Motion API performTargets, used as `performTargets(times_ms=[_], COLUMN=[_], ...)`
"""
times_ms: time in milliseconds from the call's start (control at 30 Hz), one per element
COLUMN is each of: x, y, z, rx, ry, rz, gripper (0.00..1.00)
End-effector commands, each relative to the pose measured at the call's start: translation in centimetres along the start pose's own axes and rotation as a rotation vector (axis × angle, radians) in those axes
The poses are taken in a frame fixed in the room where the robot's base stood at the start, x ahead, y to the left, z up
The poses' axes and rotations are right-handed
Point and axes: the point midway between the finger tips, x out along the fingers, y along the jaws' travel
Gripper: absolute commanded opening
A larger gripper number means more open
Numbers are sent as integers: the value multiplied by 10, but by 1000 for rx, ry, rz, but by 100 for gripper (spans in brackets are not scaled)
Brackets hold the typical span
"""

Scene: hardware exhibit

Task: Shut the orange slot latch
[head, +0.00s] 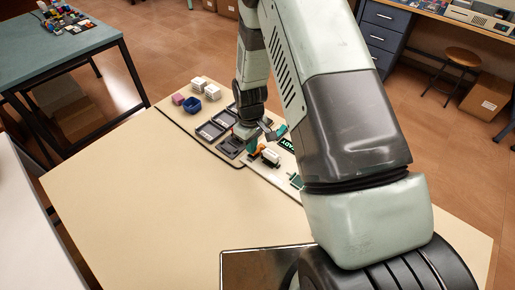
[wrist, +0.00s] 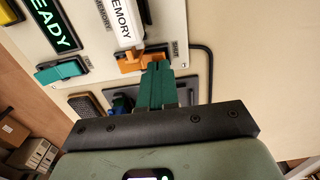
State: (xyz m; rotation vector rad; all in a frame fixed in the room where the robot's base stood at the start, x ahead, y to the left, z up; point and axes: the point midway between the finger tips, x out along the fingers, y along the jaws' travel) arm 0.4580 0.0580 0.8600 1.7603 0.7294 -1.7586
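The orange slot latch (wrist: 130,64) lies at the lower end of a white module marked MEMORY (wrist: 122,25) in the wrist view. In the head view, the orange latch (head: 261,149) shows small beside the white module (head: 271,156). My gripper (wrist: 158,66) has teal fingers pressed together, with nothing visible between them. Its tips are at the right end of the latch; I cannot tell whether they touch it. In the head view my gripper (head: 251,147) is low over the board, left of the module. My fingers hide part of the latch's surroundings.
A lit READY sign (wrist: 52,24) and a teal latch (wrist: 62,72) are left of the module. The table's near left part (head: 150,190) is clear.

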Motion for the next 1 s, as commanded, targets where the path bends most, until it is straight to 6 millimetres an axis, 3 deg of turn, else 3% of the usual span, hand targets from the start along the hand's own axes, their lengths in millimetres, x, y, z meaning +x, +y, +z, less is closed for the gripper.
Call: performTargets(times_ms=[367,1000], x=[2,-54], y=[0,0], z=[0,0], rx=[1,1], ry=[0,1], rz=[0,0], gripper=[0,0])
